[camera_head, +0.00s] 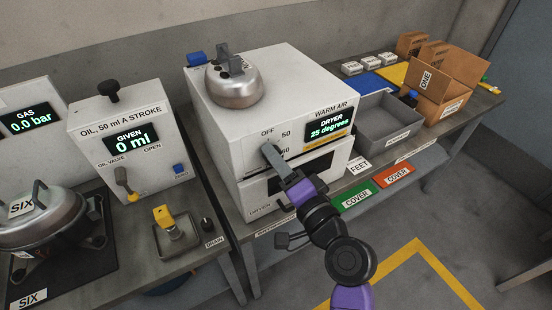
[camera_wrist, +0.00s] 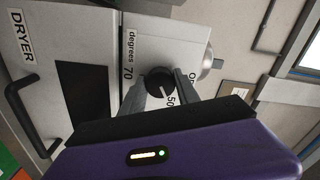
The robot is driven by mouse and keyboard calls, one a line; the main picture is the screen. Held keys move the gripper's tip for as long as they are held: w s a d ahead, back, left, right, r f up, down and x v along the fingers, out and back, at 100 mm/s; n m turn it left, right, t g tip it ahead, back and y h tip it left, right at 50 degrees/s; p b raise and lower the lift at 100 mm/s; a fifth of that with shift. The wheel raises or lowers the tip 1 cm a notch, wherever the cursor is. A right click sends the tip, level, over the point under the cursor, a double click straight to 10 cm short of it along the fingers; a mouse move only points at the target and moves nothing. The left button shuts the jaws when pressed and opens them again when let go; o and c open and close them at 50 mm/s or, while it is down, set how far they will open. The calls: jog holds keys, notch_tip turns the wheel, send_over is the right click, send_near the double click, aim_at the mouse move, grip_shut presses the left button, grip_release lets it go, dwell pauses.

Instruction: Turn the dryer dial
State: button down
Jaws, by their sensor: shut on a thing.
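In the wrist view the black round dial (camera_wrist: 158,80) sits between my two fingers, with a pale pointer line that seems to lean toward the 50 mark. My gripper (camera_head: 271,154) reaches the panel from the front and is shut on the dial. It also shows in the wrist view (camera_wrist: 161,88). In the head view my fingers hide the dial.
A silver compressor shell (camera_head: 234,88) stands on the dryer. An oil station (camera_head: 125,150) and a drain tray (camera_head: 177,238) are to the left.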

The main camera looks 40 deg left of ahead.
dwell(0.3)
jog(key=c, duration=0.9)
grip_release()
jog(key=shift+d, duration=0.1)
jog(key=b+v, duration=0.2)
jog(key=v, duration=0.5)
jog(key=shift+d, duration=0.3)
jog(key=shift+s+f, duration=0.1)
